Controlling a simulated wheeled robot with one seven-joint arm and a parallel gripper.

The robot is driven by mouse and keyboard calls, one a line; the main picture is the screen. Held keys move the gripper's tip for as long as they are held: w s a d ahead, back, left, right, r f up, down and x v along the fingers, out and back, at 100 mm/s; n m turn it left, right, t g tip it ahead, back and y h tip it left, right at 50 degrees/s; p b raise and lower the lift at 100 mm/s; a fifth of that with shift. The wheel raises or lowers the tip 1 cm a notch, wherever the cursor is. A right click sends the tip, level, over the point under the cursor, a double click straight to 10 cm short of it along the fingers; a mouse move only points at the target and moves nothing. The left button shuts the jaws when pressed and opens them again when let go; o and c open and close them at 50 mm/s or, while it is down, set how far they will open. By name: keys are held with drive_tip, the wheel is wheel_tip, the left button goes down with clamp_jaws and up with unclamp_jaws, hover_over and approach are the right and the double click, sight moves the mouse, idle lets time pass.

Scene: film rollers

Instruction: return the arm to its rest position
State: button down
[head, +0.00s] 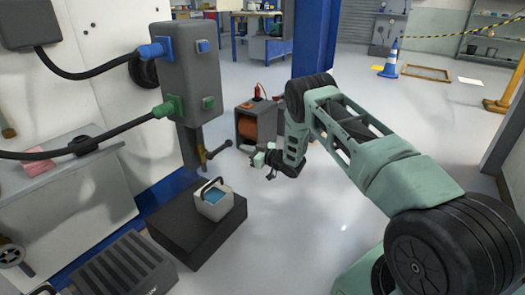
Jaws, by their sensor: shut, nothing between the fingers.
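My arm reaches in from the lower right, and its bent end hangs over open floor near the middle of the head view. My gripper (264,166) is at its left end, small in the picture, shut and empty. It is apart from everything around it. A grey box-shaped container with a dark handle and blue contents (214,206) stands on a black block (170,222) to the left and below my gripper.
A grey machine column (190,75) with blue and green plugs and black cables stands left. A grey unit with an orange drum (257,122) sits behind my gripper. A blue pillar (316,40) rises behind my arm. The floor below my arm is clear.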

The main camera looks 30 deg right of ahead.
drive_tip(key=p+v, duration=0.2)
drive_tip(key=v, duration=0.7)
drive_tip(key=w+a+r+m+g+h, duration=0.1)
drive_tip(key=w+a+r+g+h, duration=0.25)
drive_tip(key=a+r, duration=0.75)
drive_tip(key=s+a+r+g, duration=0.2)
drive_tip(key=s+a, duration=0.1)
drive_tip(key=a, duration=0.4)
drive_tip(key=s+a+r+g, duration=0.1)
drive_tip(key=s+a+r, duration=0.25)
drive_tip(key=a, duration=0.25)
drive_tip(key=s+a+r+n+g, duration=0.15)
drive_tip(key=s+a, duration=0.25)
drive_tip(key=s, duration=0.4)
drive_tip(key=s+a+r+m+g, duration=0.1)
drive_tip(key=s+a+r+g, duration=0.15)
drive_tip(key=s+a, duration=0.4)
drive_tip(key=s+d+r+n+g+h, duration=0.1)
drive_tip(key=s+g, duration=0.2)
drive_tip(key=s, duration=1)
drive_tip(key=s+d+r+n+g+h, duration=0.1)
drive_tip(key=s+n+g+h, duration=0.15)
drive_tip(key=s, duration=1.05)
wheel_tip(320, 180, up, 32)
drive_tip(key=m+y+p, duration=0.1)
drive_tip(key=p, duration=3.1)
drive_tip(key=shift+a, duration=0.25)
